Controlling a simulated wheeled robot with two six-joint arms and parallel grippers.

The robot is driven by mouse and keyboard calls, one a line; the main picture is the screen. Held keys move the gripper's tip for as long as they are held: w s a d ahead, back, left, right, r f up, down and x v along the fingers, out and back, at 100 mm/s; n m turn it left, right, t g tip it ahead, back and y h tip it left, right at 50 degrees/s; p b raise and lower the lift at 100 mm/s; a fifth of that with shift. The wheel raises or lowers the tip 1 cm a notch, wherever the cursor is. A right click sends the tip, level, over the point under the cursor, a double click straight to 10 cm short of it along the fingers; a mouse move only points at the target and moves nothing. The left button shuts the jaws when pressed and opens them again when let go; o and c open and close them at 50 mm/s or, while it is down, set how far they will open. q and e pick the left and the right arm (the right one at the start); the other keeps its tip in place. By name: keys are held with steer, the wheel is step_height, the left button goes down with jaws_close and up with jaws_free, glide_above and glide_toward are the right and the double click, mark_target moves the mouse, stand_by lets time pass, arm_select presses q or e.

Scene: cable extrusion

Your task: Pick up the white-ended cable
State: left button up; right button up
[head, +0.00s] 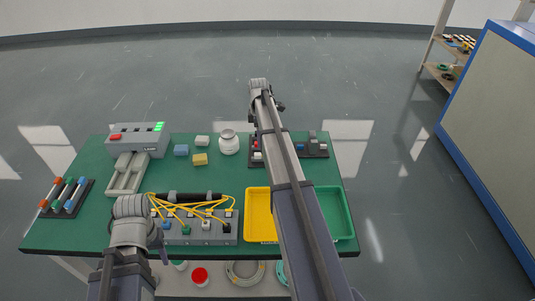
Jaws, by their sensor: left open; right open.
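Several yellow cables fan out from a black sheath (190,197) to a grey socket block (205,238) at the table's front left. Their ends differ in colour: a blue end (165,225), a green end (186,230) and a white end (206,225). The white-ended cable sits at the block, between the green end and the block's right side. My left gripper (160,243) is open, low at the block's left, partly hidden by my arm. My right gripper (281,106) is open beyond the table's back edge, far from the cables. The fingers of both are hard to make out.
A yellow tray (249,214) and green tray (346,215) lie right of the block, partly behind my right arm. A grey device (140,138), small blocks (200,159), a white jar (229,143) and a tube rack (67,198) stand on the green table (100,213).

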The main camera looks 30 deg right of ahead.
mark_target(260, 154)
steer(key=shift+s+a+f+b, duration=0.1)
steer(key=shift+f+b, duration=1.85)
steer(key=shift+f, duration=0.05)
steer(key=shift+a+f+b, duration=0.1)
steer(key=shift+f+b, duration=1.85)
steer(key=shift+r, duration=0.1)
jaws_close()
